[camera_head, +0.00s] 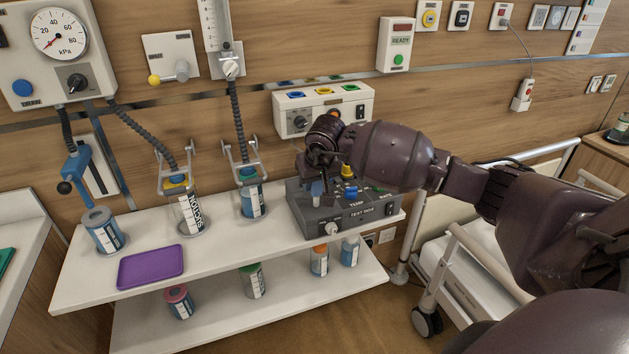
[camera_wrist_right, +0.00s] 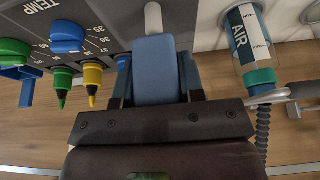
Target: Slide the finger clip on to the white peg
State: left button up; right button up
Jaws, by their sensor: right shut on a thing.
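The finger clip is blue and lies between the fingers of my right gripper (camera_wrist_right: 154,92). In the wrist view the blue clip (camera_wrist_right: 154,62) points toward the white peg (camera_wrist_right: 153,17). The peg shows just beyond the clip's tip; I cannot tell whether they touch. In the head view the clip (camera_head: 317,189) shows as a small blue patch under my right gripper (camera_head: 318,172), above the left part of the grey test box (camera_head: 348,223). My left gripper is out of view.
A bottle with a blue AIR label (camera_head: 252,203) stands left of the box. A purple tray (camera_head: 151,266) lies on the shelf (camera_head: 215,255). A bed rail (camera_head: 480,258) stands at the right.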

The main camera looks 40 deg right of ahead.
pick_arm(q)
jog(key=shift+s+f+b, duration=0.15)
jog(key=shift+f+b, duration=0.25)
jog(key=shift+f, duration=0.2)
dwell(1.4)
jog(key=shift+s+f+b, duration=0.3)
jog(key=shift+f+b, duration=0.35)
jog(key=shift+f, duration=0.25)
pick_arm(e)
jog(key=shift+f, duration=1.05)
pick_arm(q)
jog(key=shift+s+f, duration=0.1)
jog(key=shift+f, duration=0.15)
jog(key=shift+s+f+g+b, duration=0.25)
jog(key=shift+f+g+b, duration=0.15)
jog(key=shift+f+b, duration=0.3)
pick_arm(e)
jog(key=shift+f, duration=0.75)
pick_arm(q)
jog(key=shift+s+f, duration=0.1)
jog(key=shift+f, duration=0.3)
pick_arm(e)
jog(key=shift+f, duration=0.15)
dwell(0.6)
jog(key=o, duration=1)
